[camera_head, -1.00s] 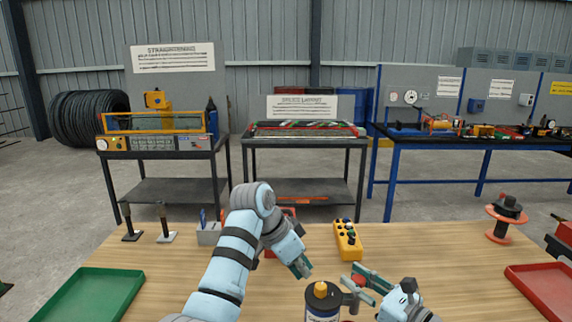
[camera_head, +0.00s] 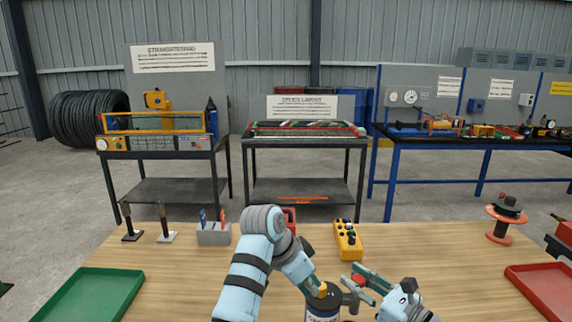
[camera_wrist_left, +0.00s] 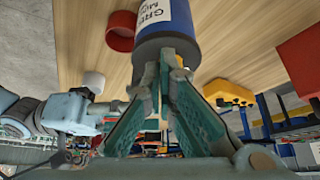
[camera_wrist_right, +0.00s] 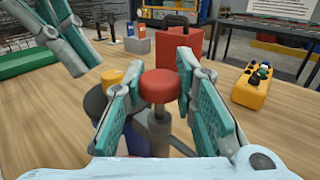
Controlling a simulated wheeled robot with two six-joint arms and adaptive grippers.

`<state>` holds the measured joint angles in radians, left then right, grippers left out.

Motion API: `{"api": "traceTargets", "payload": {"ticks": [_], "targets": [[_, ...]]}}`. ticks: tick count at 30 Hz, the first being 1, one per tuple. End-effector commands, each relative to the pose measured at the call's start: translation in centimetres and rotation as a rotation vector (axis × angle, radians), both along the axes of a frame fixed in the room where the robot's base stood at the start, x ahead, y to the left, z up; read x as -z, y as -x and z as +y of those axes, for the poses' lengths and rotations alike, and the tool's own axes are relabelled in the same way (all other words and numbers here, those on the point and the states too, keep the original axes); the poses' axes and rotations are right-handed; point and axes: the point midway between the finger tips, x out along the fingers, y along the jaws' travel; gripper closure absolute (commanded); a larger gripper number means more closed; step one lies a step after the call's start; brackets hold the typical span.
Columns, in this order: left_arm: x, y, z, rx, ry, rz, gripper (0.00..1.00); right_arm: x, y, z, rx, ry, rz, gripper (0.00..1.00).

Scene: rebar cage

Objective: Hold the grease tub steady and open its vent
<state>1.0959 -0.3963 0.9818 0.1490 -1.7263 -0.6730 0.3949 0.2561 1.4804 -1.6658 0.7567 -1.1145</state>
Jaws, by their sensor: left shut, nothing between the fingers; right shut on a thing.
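The grease tub (camera_head: 323,301) is a dark cylinder with a white label and a yellow cap on top. It stands near the table's front edge; its base is out of the head view. My left gripper (camera_head: 314,284) is shut and empty, its tips at the tub's top by the yellow cap; whether they touch is unclear. The left wrist view shows the tub (camera_wrist_left: 183,20) just beyond these tips.
A yellow button box (camera_head: 347,240) and a red box (camera_wrist_right: 180,45) stand behind the tub. A green tray (camera_head: 90,297) lies left and a red tray (camera_head: 543,290) right. A grey holder (camera_head: 213,234) and a spool (camera_head: 505,218) stand farther back. Bare wood lies between.

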Motion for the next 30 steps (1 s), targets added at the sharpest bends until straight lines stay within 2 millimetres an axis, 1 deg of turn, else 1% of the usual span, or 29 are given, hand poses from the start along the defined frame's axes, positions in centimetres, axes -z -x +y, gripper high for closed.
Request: {"api": "traceTargets", "payload": {"ticks": [1, 3, 6, 23, 30], "targets": [[0.57, 0.02, -0.01, 0.0, 0.001, 0.001, 1.0, -0.04, -0.01, 0.01, 0.0, -0.001, -0.001, 1.0], [1.07, -0.01, -0.02, 0.0, 0.0, 0.0, 1.0, -0.04, 0.0, 0.01, 0.0, -0.001, -0.001, 1.0], [1.4, -0.02, -0.02, 0.0, 0.0, 0.0, 1.0, -0.04, 0.0, 0.01, 0.0, -0.001, -0.001, 1.0], [1.38, -0.2, -0.12, 0.0, 0.0, -0.002, 1.0, -0.05, 0.0, 0.04, -0.001, -0.001, -0.001, 1.0], [1.41, -0.46, 0.22, 0.0, 0.0, -0.001, 1.0, -0.05, 0.02, 0.05, -0.002, -0.001, -0.001, 1.0]]}}
